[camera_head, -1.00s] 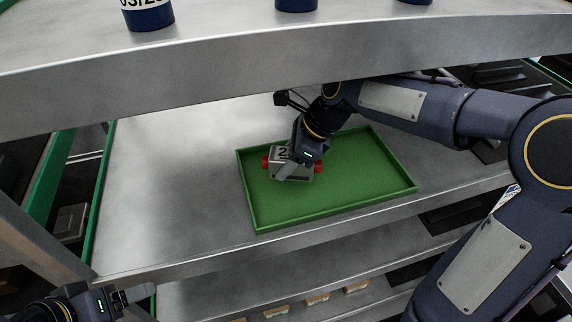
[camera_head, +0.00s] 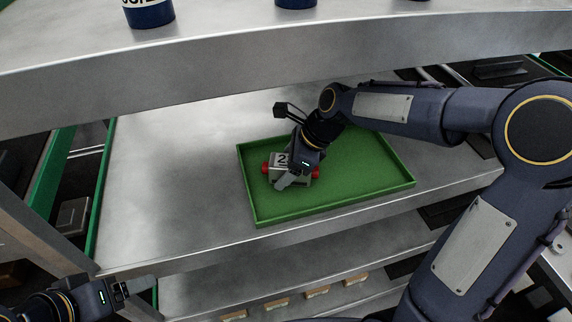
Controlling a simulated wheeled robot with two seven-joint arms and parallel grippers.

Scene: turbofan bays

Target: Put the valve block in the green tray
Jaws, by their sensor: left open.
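The valve block (camera_head: 281,161) is a grey block with red ends and a "2" label. It is low inside the left part of the green tray (camera_head: 345,203); I cannot tell whether it touches the tray floor. My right gripper (camera_head: 287,180) reaches down over the block and is shut on it, with one pale finger across its near face; the far finger is hidden. My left gripper (camera_head: 136,287) is at the lower left, open and empty, away from the tray and partly in view.
The tray lies on a metal shelf (camera_head: 165,185) with free room to its left. An upper shelf (camera_head: 230,68) overhangs the back, carrying blue containers (camera_head: 149,14). A lower shelf holds several small tan pieces (camera_head: 317,292).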

